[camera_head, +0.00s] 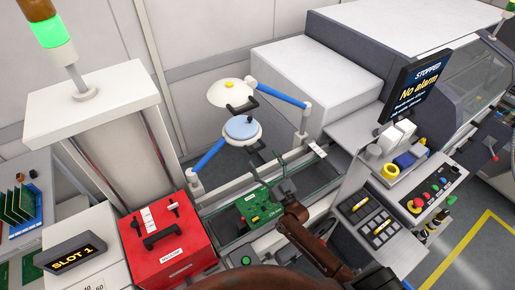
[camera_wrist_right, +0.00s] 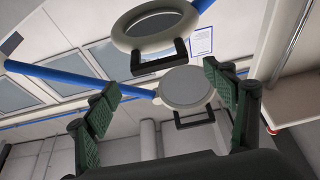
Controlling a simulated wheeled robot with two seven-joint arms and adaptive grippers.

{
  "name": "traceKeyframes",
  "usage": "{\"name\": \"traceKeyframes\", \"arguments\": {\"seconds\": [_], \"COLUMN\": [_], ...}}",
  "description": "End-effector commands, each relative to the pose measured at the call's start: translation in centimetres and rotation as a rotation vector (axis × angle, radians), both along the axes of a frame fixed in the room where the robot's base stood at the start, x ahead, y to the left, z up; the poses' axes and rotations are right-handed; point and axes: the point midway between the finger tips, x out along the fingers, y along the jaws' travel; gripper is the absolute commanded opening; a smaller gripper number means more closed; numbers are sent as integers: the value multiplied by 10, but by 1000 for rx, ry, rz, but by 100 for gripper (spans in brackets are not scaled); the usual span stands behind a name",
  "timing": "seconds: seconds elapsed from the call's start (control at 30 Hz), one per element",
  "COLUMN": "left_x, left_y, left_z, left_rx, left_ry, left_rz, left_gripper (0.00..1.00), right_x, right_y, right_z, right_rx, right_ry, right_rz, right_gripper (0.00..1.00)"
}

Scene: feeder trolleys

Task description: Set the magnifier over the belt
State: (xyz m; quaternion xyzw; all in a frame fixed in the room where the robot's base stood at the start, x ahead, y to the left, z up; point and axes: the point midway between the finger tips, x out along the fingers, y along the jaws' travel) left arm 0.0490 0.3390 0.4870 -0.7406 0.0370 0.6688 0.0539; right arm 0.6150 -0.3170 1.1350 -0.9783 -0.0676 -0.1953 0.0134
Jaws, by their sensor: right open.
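The magnifier (camera_head: 241,127), a pale blue lens in a white ring with a dark handle, hangs on a blue arm from a post at the left. In the right wrist view it is the clear ringed lens (camera_wrist_right: 155,27). The belt (camera_head: 318,178) runs between rails below and bears a green circuit board (camera_head: 258,208). The magnifier appears behind the belt from here; its exact overlap is unclear. My left gripper is out of view.
A white lamp (camera_head: 230,94) with a yellow knob hangs on another blue arm close to the magnifier; its grey underside (camera_wrist_right: 187,86) also has a handle. A red box (camera_head: 168,240) stands left of the belt. A monitor (camera_head: 415,85) and control panel (camera_head: 430,192) are at right.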

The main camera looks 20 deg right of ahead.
Motion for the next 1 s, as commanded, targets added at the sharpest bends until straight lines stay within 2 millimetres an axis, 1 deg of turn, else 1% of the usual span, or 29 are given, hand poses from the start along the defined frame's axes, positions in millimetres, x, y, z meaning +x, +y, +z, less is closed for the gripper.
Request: {"name": "traceKeyframes", "arguments": {"seconds": [0.03,0.2,0.3,0.4,0.7,1.0], "left_x": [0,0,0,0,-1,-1], "left_y": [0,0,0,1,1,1], "left_z": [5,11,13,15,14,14], "left_rx": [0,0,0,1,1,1], "left_ry": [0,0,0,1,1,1], "left_rz": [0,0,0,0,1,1], "left_gripper": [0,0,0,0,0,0], "right_x": [9,33,43,49,51,50], "right_y": [2,5,6,7,8,8], "right_z": [7,17,20,22,21,22], "right_rx": [0,1,-1,0,0,0], "right_ry": [-3,-1,-1,0,1,1], "right_rz": [1,1,1,1,1,1], "right_gripper": [77,77,77,77,77,57]}}
